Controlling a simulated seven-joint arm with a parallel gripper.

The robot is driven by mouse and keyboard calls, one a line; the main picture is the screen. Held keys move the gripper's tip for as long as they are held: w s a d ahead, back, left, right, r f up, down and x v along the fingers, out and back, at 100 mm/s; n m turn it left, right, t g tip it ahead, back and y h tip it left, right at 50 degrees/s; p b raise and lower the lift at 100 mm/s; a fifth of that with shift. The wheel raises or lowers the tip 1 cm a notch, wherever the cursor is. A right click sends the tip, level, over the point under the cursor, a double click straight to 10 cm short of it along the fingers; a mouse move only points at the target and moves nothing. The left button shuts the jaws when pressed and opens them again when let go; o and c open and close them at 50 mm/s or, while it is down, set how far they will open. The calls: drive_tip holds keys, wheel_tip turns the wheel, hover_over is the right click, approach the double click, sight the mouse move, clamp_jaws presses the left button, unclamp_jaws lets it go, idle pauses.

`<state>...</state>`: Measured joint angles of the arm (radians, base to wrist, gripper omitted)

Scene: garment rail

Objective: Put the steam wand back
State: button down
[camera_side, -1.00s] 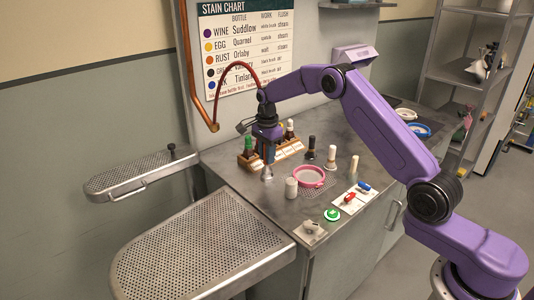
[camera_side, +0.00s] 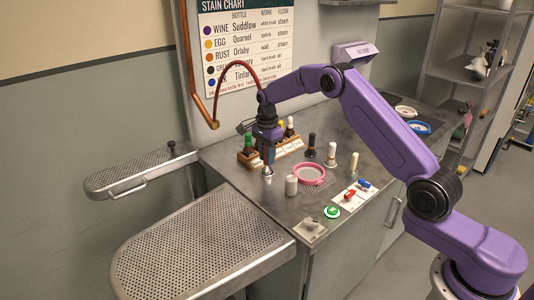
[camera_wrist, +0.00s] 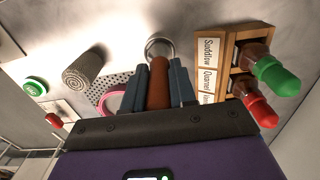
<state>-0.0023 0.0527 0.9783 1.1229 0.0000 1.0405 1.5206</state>
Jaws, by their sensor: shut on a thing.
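The steam wand has a red-brown grip (camera_wrist: 158,82) and a pale metal head (camera_side: 267,172). My gripper (camera_wrist: 158,76) is shut on the grip, with a blue finger on each side. In the side view my gripper (camera_side: 267,153) points down at the back left of the steel counter, and the wand's head is at or just above the counter top; I cannot tell if it touches. A dark red hose (camera_side: 236,65) arches from the copper pipe (camera_side: 188,75) on the wall panel to the wrist. The wand's holder cannot be made out.
A wooden bottle rack (camera_side: 290,147) with labels stands close beside the wand. A pale cylinder (camera_side: 291,186), a pink ring dish (camera_side: 309,174), several brushes, a green button (camera_side: 332,211) and red and blue clips stand nearby. Two perforated boards (camera_side: 205,240) jut out at left.

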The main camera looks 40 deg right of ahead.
drive_tip(key=shift+f, duration=0.3)
idle(0.5)
drive_tip(key=c, duration=0.5)
unclamp_jaws()
drive_tip(key=shift+r, duration=0.15)
drive_tip(key=shift+r, duration=3.6)
